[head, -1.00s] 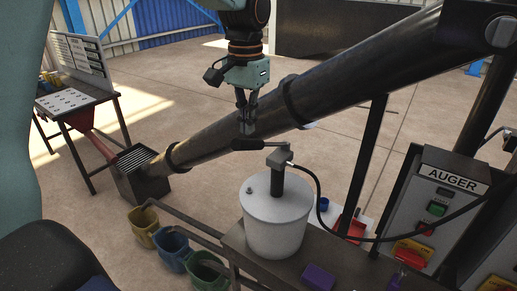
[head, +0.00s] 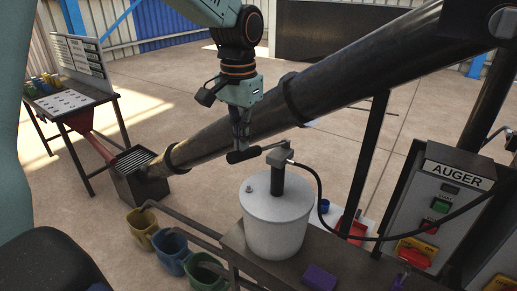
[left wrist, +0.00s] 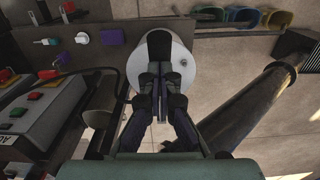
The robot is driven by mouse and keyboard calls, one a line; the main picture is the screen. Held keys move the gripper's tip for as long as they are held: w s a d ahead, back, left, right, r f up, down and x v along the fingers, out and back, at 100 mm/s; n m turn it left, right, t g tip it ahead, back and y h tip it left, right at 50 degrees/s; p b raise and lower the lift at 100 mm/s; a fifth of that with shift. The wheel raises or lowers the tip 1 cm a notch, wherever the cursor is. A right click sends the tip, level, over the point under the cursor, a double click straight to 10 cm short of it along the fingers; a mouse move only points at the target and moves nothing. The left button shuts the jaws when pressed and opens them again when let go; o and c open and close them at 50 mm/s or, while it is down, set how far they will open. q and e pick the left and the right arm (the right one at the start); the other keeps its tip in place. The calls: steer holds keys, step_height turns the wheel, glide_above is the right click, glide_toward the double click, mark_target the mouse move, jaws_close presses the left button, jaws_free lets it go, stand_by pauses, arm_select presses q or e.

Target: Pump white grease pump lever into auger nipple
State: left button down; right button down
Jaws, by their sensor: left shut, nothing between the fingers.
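The white grease pump (head: 275,222) stands upright on a dark bench, with a grey head on a dark post. Its lever (head: 245,155) has a black grip that points left and dips at its outer end. My left gripper (head: 239,146) is shut and empty, pointing down with its fingertips at the black grip, apparently touching it from above. In the left wrist view the shut fingers (left wrist: 160,95) are in front of the black grip (left wrist: 158,45) and hide part of the pump (left wrist: 181,70). A black hose (head: 322,205) runs from the pump head to the right. I cannot make out the nipple. My right gripper is not visible.
The long black auger tube (head: 225,133) slopes up to the right just behind the lever. The auger control box (head: 435,215) stands at right. Yellow, blue and green buckets (head: 172,252) sit left of the bench. A purple block (head: 319,277) lies on the bench (head: 238,243).

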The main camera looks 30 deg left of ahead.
mark_target(237, 151)
arm_select(q)
steer(key=shift+s+f+b, duration=0.3)
steer(key=shift+s+f, duration=0.05)
steer(key=shift+f, duration=0.3)
steer(key=shift+s+f+b, duration=0.25)
steer(key=shift+s+f, duration=0.1)
steer(key=shift+f, duration=0.3)
